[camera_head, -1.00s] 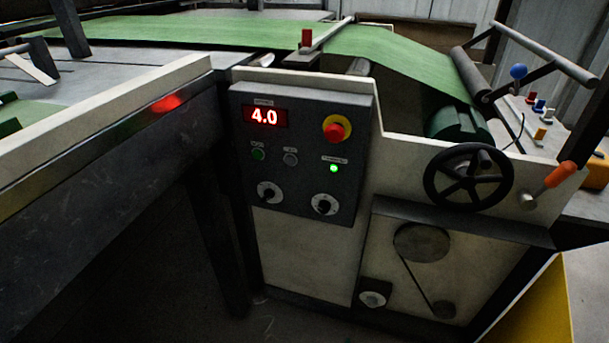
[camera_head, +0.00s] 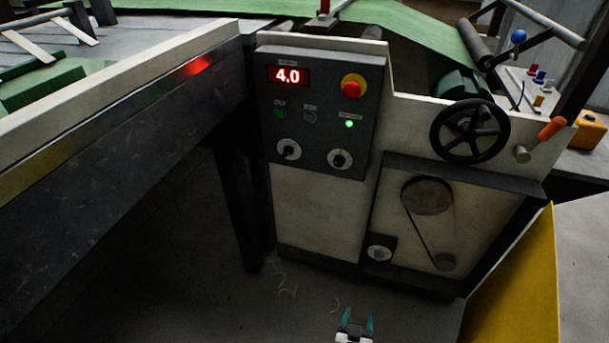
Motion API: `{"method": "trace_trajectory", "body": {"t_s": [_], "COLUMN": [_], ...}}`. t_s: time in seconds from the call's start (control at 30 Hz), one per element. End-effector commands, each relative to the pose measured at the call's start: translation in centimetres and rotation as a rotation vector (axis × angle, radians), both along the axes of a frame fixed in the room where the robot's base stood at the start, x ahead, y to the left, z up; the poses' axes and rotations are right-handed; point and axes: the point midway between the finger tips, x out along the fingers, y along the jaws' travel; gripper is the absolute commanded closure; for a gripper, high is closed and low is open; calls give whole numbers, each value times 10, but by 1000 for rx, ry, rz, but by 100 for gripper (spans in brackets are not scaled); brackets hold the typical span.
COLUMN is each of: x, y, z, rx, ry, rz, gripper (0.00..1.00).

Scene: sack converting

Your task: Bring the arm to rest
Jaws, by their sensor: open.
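My gripper (camera_head: 356,322) shows at the bottom edge of the head view, right of the middle. Its two teal-tipped fingers point up and stand apart, with nothing between them. It is in front of the machine's lower cabinet, over the floor in the picture, and appears clear of the machine. The rest of my arm is out of view below.
The control panel (camera_head: 322,110) reads 4.0, with a red emergency button and a lit green lamp. A black handwheel (camera_head: 470,131) and an orange-handled lever (camera_head: 540,139) stick out at right. A yellow panel (camera_head: 517,278) stands lower right. The floor (camera_head: 190,285) at left is clear.

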Motion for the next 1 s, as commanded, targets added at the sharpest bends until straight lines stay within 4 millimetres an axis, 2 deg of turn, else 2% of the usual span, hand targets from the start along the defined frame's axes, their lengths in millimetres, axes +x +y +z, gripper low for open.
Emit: {"method": "trace_trajectory", "body": {"t_s": [0.4,0.57,0.77,0.87,1.0], "x": [25,19,-20,-50,-103], "y": [-13,-21,-33,-43,-61], "z": [11,23,44,57,81], "rx": [125,182,222,230,232], "ry": [29,112,305,425,606], "rz": [218,360,496,521,507], "gripper": [40,40,40,40,40]}}
